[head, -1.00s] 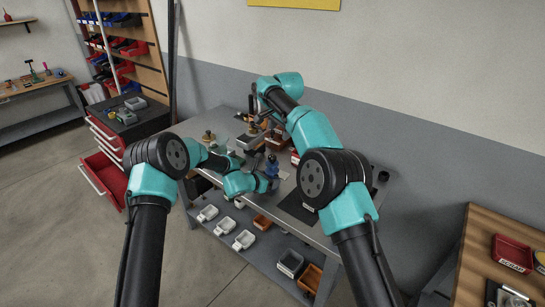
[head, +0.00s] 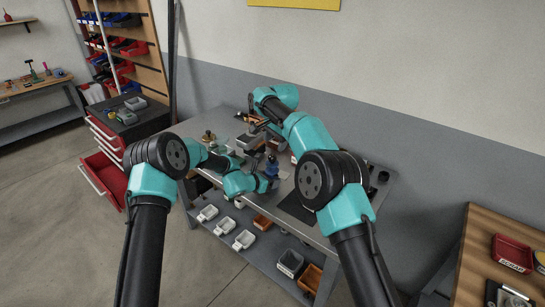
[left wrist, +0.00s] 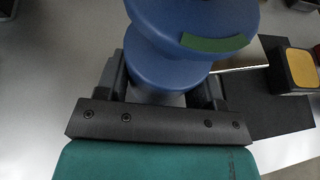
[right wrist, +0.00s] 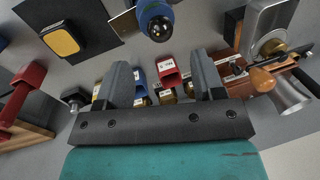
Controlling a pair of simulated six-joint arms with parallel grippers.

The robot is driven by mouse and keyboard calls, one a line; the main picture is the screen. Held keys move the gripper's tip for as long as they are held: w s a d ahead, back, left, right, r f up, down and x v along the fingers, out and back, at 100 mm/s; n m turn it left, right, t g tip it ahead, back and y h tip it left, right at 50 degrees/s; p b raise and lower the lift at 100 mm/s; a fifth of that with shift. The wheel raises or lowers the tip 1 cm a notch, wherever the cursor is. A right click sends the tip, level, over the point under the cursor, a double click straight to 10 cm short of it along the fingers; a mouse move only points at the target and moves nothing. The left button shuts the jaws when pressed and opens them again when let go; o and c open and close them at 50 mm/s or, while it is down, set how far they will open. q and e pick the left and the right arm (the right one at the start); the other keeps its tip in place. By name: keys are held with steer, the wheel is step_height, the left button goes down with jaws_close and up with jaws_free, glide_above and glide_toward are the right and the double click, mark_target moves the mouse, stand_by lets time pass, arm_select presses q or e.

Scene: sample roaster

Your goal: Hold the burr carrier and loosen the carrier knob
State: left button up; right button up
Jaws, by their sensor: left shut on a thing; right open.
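The blue burr carrier (head: 271,167) is upright above the bench in the head view. My left gripper (left wrist: 164,82) is shut on its narrow waist, and a green band marks its upper flange in the left wrist view. In the right wrist view the carrier (right wrist: 150,12) shows at the top with a dark round knob-like end (right wrist: 160,31) facing that camera. My right gripper (right wrist: 162,75) is open, with nothing between its fingers, and is apart from the carrier. In the head view its fingertips are too small to make out.
A machine with a wooden handle (right wrist: 262,80) is at the right. A red handle (right wrist: 22,90) on wood stands at the left.

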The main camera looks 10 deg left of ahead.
mark_target(273, 155)
steer(key=f, duration=0.5)
steer(key=a+f, duration=0.1)
steer(key=f, duration=0.1)
steer(key=shift+w+a+f, duration=0.1)
steer(key=shift+w+f, duration=0.25)
steer(key=shift+w, duration=0.05)
steer(key=c, duration=0.9)
steer(key=shift+n+g, duration=0.4)
steer(key=shift+n, duration=1.9)
steer(key=o, duration=0.9)
